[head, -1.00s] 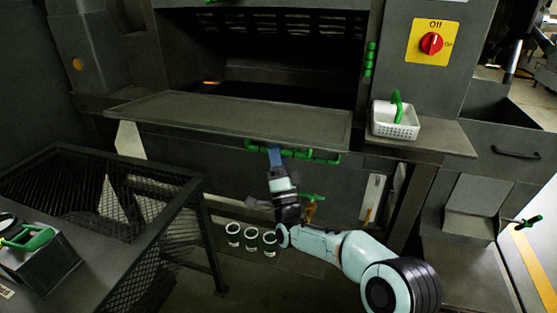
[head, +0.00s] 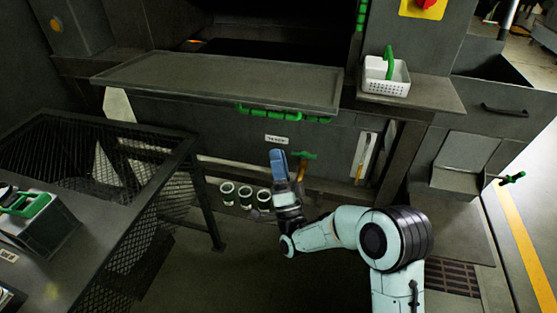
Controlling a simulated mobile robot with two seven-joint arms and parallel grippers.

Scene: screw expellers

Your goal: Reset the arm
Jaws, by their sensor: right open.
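My right arm (head: 345,228) reaches in from the lower right. It is pale blue and white with black joints. My right gripper (head: 279,160) has blue fingertips pointing up, in front of the machine's lower front panel. It is open, and I see nothing held in it. It is below the grey tray shelf (head: 220,80) and its green grips (head: 270,113), apart from them. A green-handled valve (head: 302,156) shows just right of the fingers. My left gripper is not in the head view.
Several white cups (head: 245,197) stand on a low ledge left of my gripper. A white basket (head: 387,80) with a green handle sits on the right ledge. A mesh-sided table (head: 165,165) fills the left, with a green-handled box (head: 45,225) on it. Open floor lies below.

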